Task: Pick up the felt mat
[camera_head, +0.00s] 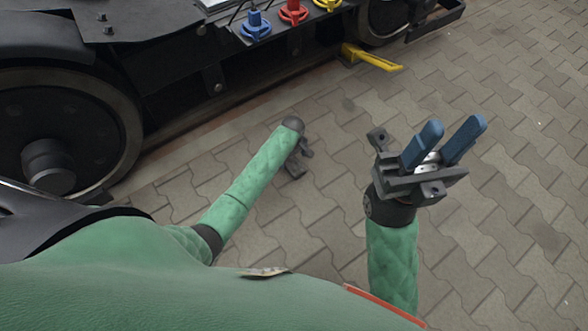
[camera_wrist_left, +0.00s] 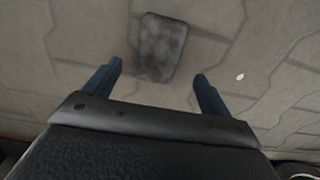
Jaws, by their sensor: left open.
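The felt mat looks to be the small dark grey rounded rectangle (camera_wrist_left: 162,40) lying flat on the paving in the left wrist view. I do not make it out in the head view. My left gripper (camera_wrist_left: 157,74) is open, its two blue fingers apart on either side of the mat's lower part in the picture. Nothing is between them that I can see gripped, and the height above the mat is hard to tell. In the head view the left fingers are hidden behind the arm. My right gripper (camera_head: 444,142) is open and empty, fingers pointing up and right.
A dark tram bogie (camera_head: 180,70) with large wheels stands along the upper left, close to my left arm. It carries blue (camera_head: 256,27), red (camera_head: 293,12) and yellow knobs. A yellow bar (camera_head: 375,58) sticks out over the paving. The paving at right is clear.

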